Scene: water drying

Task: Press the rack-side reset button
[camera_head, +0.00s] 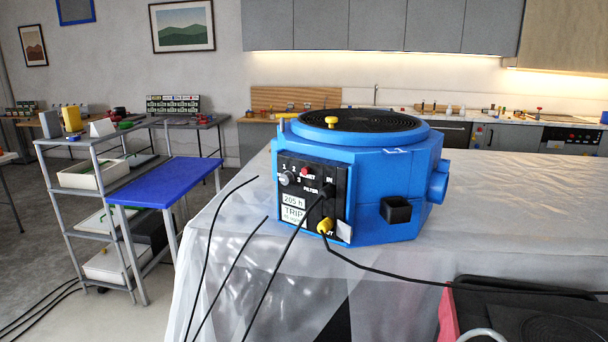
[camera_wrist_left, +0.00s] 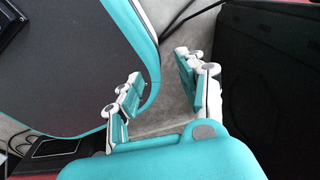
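A blue drying machine (camera_head: 390,185) stands on a table covered with clear sheeting in the head view. Its black control panel (camera_head: 318,200) faces front-left, toward the shelf rack. A small red button (camera_head: 305,172) sits near the panel's top, with a partly readable label like "RESET". A grey selector knob (camera_head: 287,178) is left of it. White labels read "205 h" and "TRIP". My left gripper (camera_wrist_left: 157,75) shows only in the left wrist view, open and empty, with its teal fingers apart, away from the panel. My right gripper is in neither view.
A black cable from the panel's FILTER socket and another from a yellow plug (camera_head: 325,227) run across the sheeting. A grey shelf rack (camera_head: 85,200) and a blue-topped table (camera_head: 168,182) stand left. A black case (camera_head: 530,310) is at lower right.

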